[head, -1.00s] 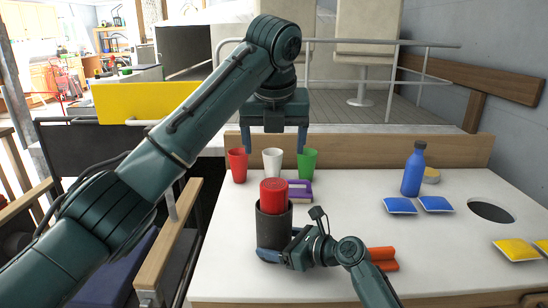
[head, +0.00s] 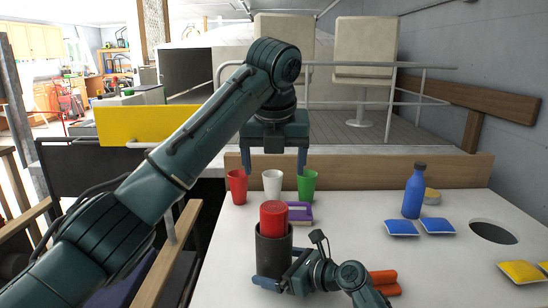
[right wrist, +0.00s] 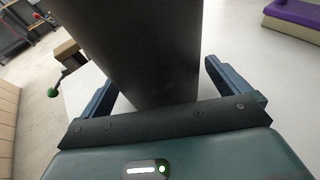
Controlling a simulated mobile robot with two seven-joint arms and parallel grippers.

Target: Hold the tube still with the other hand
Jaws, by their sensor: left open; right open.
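A dark grey tube (head: 273,251) stands upright near the front of the white table, with a red cylinder (head: 273,215) sticking out of its top. My right gripper (head: 270,284) is low at the tube. In the right wrist view the tube (right wrist: 135,50) stands between the spread fingers of my right gripper (right wrist: 158,80), which is open with a gap visible at the right finger. My left gripper (head: 274,172) is open and empty, pointing down above and behind the red cylinder, near the cups.
Red (head: 237,187), white (head: 272,184) and green (head: 307,186) cups stand behind the tube, with a purple object (head: 299,213) near them. A blue bottle (head: 414,190), blue bags (head: 402,228), yellow bags (head: 522,271) and a round hole (head: 493,233) are at right.

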